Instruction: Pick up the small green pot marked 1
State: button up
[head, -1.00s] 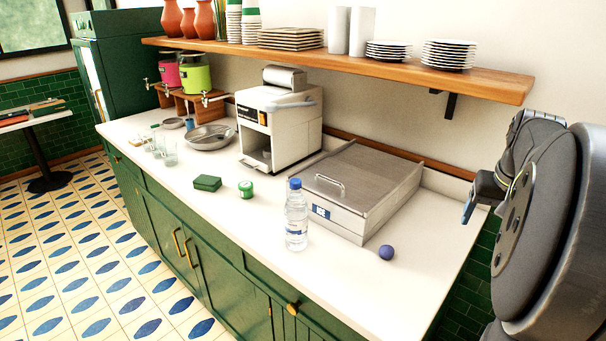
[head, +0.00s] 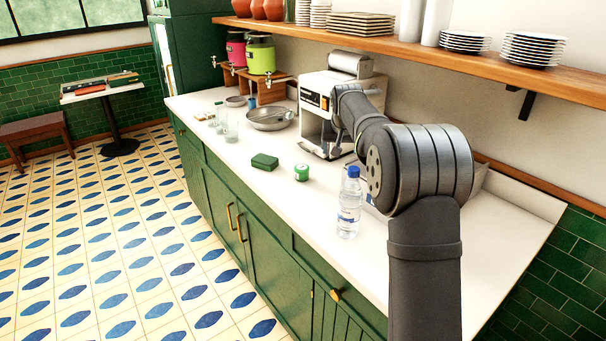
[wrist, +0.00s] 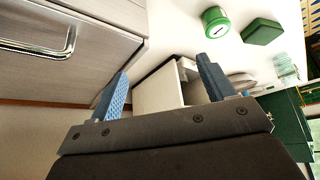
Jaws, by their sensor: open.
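The small green pot (head: 302,172) has a pale top and stands on the white counter between a dark green box and a water bottle. In the wrist view the pot (wrist: 216,22) shows at the top, beyond the right fingertip, with a dark mark like a 1 on its lid. My gripper (wrist: 160,82) is open and empty, its two blue fingers wide apart. In the head view my gripper (head: 331,150) is small and partly hidden by the arm, in front of the white machine. It is apart from the pot, to its right and farther back.
The dark green box (head: 264,162) lies left of the pot. The water bottle (head: 349,205) stands upright to its right. The white machine (head: 312,105) is behind. A metal-lidded box (wrist: 60,60) is close to my gripper. A shelf (head: 420,48) runs above.

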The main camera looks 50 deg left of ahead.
jog(key=n, duration=0.1)
send_near(302, 168)
jog(key=s+d+r, duration=0.2)
jog(key=d+r, duration=0.2)
jog(key=shift+y, duration=0.4)
jog(key=x, duration=1.1)
jog(key=shift+a+f, duration=0.2)
jog(key=shift+a, duration=0.05)
jog(key=shift+a+r+x, duration=0.1)
jog(key=shift+a+x, duration=0.05)
jog(key=shift+x, duration=1.25)
jog(key=shift+a+r+x, duration=0.1)
jog(key=shift+a+x, duration=0.05)
jog(key=shift+x, duration=1.2)
jog(key=shift+w, duration=0.15)
jog(key=c, duration=1.1)
